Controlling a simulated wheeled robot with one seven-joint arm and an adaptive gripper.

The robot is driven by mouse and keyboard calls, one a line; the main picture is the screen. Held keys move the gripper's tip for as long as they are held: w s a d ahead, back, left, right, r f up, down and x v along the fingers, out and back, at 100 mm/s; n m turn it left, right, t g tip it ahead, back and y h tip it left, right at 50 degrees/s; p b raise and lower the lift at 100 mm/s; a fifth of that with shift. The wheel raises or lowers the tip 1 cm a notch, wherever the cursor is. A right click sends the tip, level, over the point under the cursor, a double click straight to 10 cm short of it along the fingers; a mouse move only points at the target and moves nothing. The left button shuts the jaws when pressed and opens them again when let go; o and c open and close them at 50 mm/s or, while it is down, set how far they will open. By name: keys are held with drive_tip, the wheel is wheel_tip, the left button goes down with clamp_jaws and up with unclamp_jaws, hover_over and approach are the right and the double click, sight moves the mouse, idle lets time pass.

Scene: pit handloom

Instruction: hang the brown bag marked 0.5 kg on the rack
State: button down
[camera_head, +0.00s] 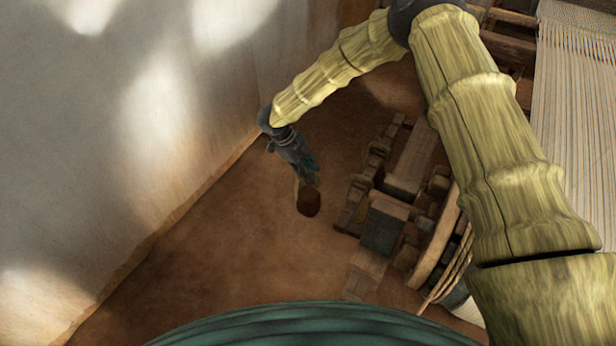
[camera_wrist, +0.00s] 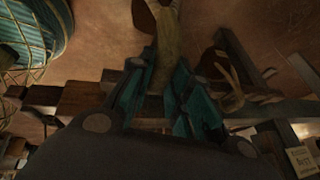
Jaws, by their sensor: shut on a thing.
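My gripper (camera_head: 308,174) hangs at the end of my arm, fingers pointing down, in the open floor area between the wall and the wooden frame. It is shut on a brown bag (camera_head: 309,202), which hangs just below the fingertips. In the wrist view, a tan strip (camera_wrist: 166,45) stands between my teal fingers, with a dark brown part (camera_wrist: 146,17) of the bag beyond it. No 0.5 kg mark can be read. I cannot tell which part of the woodwork is the rack.
A wooden frame (camera_head: 415,158) with stepped blocks stands right of my gripper. Pale loom threads (camera_head: 580,110) fill the upper right. The plastered wall (camera_head: 120,120) rises on the left. Bare brown floor (camera_head: 230,265) lies between. A small lettered card (camera_wrist: 302,160) shows in the wrist view.

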drive_tip(key=shift+f, duration=0.35)
drive_tip(key=shift+s+d+f+b, duration=0.2)
drive_tip(key=shift+s+d, duration=1.3)
drive_tip(key=shift+d, duration=0.7)
drive_tip(key=shift+s+d+f+b, duration=0.15)
drive_tip(key=shift+s+d, duration=1.35)
drive_tip(key=shift+d, duration=0.75)
drive_tip(key=shift+s+d+f+b, duration=0.2)
drive_tip(key=shift+s+d, duration=1.3)
drive_tip(key=shift+d, duration=0.7)
drive_tip(key=shift+f+b, duration=0.4)
drive_tip(key=shift+f, duration=0.65)
drive_tip(key=shift+f, duration=0.35)
drive_tip(key=c, duration=1.2)
unclamp_jaws()
drive_tip(key=shift+c, duration=0.2)
